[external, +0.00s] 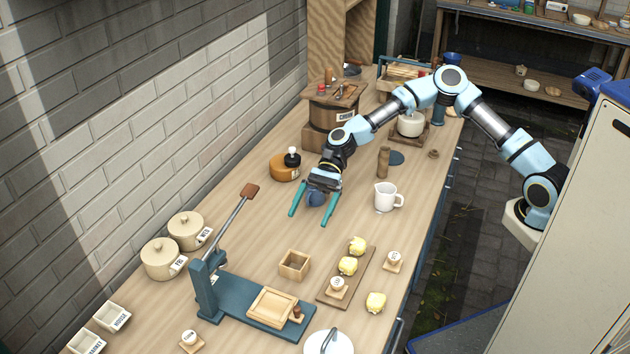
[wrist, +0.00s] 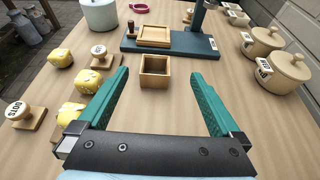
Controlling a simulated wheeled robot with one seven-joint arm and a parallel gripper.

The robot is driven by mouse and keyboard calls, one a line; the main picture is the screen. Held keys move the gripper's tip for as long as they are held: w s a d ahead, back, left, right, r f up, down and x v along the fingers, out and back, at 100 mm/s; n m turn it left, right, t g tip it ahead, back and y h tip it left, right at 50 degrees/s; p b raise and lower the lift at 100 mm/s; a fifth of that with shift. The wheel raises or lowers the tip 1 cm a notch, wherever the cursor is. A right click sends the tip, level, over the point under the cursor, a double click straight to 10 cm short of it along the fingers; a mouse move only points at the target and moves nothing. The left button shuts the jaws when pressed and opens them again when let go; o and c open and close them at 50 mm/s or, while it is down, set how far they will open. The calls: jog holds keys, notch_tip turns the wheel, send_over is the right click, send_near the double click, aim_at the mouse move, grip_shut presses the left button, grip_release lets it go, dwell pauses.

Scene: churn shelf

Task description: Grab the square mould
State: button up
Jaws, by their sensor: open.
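The square mould, a small open wooden box (external: 294,265), stands on the counter left of the wooden board. In the wrist view the square mould (wrist: 156,72) is upright and empty, ahead of my gripper and between the lines of its fingers. My gripper (external: 307,219) is open and empty, with teal fingers apart, above the counter and behind the mould in the external view. The wrist view shows both fingers (wrist: 160,93) spread wide, with the mould just beyond the tips and not touched.
A blue-green press (external: 240,300) with a wooden frame stands in front of the mould. A board (external: 350,285) with yellow butter pieces and a stamp lies to its right. Lidded pots (external: 163,258) stand at left, a white jug (external: 387,197) at right. Bare counter surrounds the mould.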

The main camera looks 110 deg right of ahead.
send_near(300, 254)
jog(key=shift+w+a+f, duration=0.25)
jog(key=shift+w+f, duration=0.25)
jog(key=shift+w, duration=0.25)
jog(key=p+x, duration=0.3)
jog(key=x, duration=0.7)
jog(key=shift+a+f, duration=0.1)
jog(key=shift+a, duration=0.3)
jog(key=shift+c, duration=0.2)
jog(key=c, duration=1.2)
